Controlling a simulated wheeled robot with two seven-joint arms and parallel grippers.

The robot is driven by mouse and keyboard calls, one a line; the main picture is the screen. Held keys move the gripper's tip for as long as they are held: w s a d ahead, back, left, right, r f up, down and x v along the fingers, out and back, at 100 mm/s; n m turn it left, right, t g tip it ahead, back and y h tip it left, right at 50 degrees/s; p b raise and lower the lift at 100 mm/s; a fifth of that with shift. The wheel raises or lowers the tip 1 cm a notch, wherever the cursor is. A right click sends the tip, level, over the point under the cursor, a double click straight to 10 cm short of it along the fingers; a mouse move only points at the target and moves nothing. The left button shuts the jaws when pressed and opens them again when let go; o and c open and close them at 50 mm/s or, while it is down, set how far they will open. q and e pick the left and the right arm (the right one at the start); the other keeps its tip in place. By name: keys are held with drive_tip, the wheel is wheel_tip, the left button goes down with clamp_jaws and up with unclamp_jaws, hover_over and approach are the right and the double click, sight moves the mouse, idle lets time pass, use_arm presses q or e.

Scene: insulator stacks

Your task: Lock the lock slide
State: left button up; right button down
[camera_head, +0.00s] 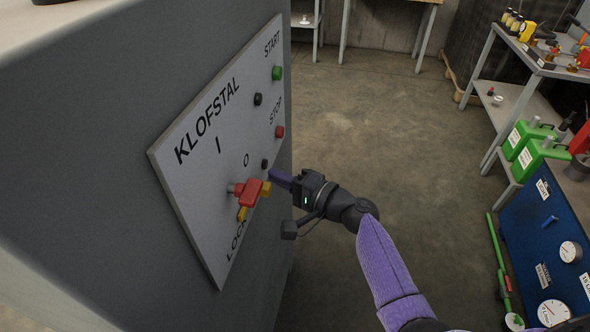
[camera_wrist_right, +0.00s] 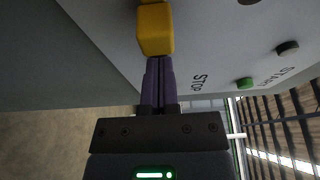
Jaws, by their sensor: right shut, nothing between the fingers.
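A red rotary handle (camera_head: 249,192) with yellow parts sits on the white panel (camera_head: 215,130), between the "O" and "LOCK" labels. One yellow part (camera_head: 265,189) is at its right end and another (camera_head: 242,213) is at its lower side. I cannot tell for sure which is the lock slide. My right gripper (camera_head: 276,177) is just right of the handle, its purple fingers shut and empty. In the right wrist view, the fingertips (camera_wrist_right: 157,62) are right at the end of a yellow block (camera_wrist_right: 155,30); I cannot tell if they touch. My left gripper is not in view.
The panel also has a green START button (camera_head: 277,73), a red STOP button (camera_head: 280,132) and dark knobs. It is fixed to a grey cabinet (camera_head: 90,130). The floor (camera_head: 370,130) to the right is clear. A shelf (camera_head: 515,95) and a blue unit (camera_head: 545,240) stand at far right.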

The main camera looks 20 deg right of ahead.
sight(269, 195)
drive_tip(key=shift+s+a+r, duration=0.15)
drive_tip(key=shift+s+a, duration=0.1)
drive_tip(key=shift+s, duration=0.25)
drive_tip(key=shift+s+a, duration=0.15)
drive_tip(key=s+a, duration=0.1)
drive_tip(key=s+a+p, duration=0.1)
drive_tip(key=s, duration=0.1)
drive_tip(key=shift+w, duration=0.1)
drive_tip(key=shift+f, duration=0.2)
